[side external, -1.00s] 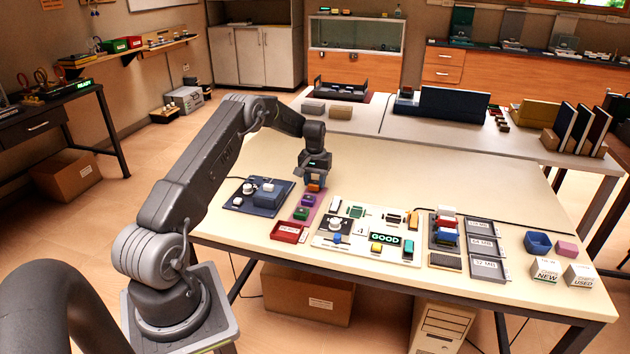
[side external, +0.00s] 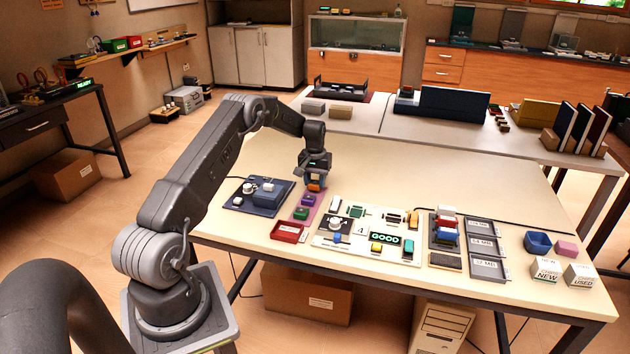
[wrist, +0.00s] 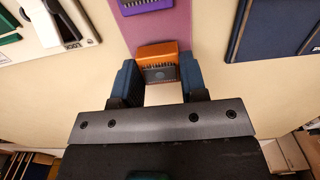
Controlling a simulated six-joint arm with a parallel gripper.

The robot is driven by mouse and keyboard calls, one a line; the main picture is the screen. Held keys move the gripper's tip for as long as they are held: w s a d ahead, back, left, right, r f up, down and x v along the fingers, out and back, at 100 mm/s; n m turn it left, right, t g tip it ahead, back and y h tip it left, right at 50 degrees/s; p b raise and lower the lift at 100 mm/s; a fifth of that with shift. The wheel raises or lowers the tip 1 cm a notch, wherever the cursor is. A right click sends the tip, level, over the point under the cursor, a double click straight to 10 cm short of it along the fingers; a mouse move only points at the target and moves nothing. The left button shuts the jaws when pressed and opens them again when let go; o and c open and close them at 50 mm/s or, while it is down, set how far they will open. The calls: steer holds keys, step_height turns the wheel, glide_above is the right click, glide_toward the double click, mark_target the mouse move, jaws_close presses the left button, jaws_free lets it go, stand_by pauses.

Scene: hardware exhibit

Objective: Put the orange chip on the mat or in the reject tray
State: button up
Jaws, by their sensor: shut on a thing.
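The orange chip (wrist: 158,57) is between the two blue fingertips of my gripper (wrist: 157,82) in the wrist view. It also shows below my gripper (side external: 314,181) in the side view as a small orange block (side external: 314,187). My gripper is shut on it. The chip is at the far end of the purple mat (side external: 303,206); the mat also shows in the wrist view (wrist: 168,28). I cannot tell whether the chip touches the mat. A purple chip (side external: 301,214) and a green chip lie on the mat. The red reject tray (side external: 289,231) is at its near end.
A dark blue board (side external: 240,201) with a knob and a block lies left of the mat. The table behind my gripper is clear.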

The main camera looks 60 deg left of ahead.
steer(key=shift+f, duration=0.6)
stand_by(0.5)
steer(key=o, duration=1.3)
steer(key=shift+r, duration=0.1)
steer(key=shift+r, duration=3.65)
steer(key=shift+r, duration=0.1)
